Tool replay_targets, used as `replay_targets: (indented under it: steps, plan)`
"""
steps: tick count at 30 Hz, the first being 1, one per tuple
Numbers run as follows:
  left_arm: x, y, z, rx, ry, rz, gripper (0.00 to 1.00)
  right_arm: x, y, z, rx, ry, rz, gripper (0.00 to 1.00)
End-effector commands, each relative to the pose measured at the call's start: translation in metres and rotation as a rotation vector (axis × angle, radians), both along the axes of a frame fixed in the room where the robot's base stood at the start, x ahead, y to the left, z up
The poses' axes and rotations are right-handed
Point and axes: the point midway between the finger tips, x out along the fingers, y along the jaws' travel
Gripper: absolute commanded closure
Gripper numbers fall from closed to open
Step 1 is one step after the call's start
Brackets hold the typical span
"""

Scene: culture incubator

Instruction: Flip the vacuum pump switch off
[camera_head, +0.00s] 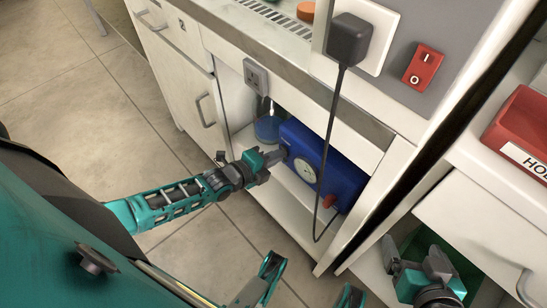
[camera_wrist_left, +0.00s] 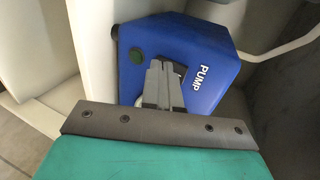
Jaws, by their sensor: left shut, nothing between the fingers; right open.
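The vacuum pump (camera_head: 347,182) is a blue box in the open cabinet bay, marked PUMP in the left wrist view (camera_wrist_left: 207,82). Its front carries a round white gauge (camera_head: 305,170) and a red part (camera_head: 329,202). A dark green round part (camera_wrist_left: 135,56) shows on its face in the left wrist view. My left gripper (camera_head: 277,156) is shut and empty, its fingertips (camera_wrist_left: 160,68) in front of the pump's left end; contact cannot be told. The fingers hide part of the pump, and I cannot make out its switch. My right gripper (camera_head: 411,260) is open at the lower right.
A red I/O rocker switch (camera_head: 423,68) sits on the grey panel above. A black plug (camera_head: 349,38) hangs its cord (camera_head: 328,150) down past the pump. A grey socket (camera_head: 256,76) and blue round object (camera_head: 267,129) are near the bay.

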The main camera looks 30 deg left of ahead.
Motion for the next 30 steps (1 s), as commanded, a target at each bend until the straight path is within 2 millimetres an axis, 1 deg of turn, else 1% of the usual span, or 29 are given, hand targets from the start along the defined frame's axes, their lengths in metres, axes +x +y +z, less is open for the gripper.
replay_targets:
  steps: [8, 19, 30]
  plan:
    - [0.002, -0.001, 0.002, -0.001, -0.002, 0.001, 1.00, 0.002, 0.002, 0.008, 0.005, -0.011, 0.004, 0.08]
    - [0.004, -0.001, 0.020, -0.004, -0.008, 0.001, 1.00, 0.002, 0.002, 0.023, 0.002, -0.010, 0.005, 0.08]
    - [0.004, -0.001, 0.020, -0.004, -0.011, 0.001, 1.00, 0.002, 0.001, 0.021, 0.001, -0.008, 0.004, 0.08]
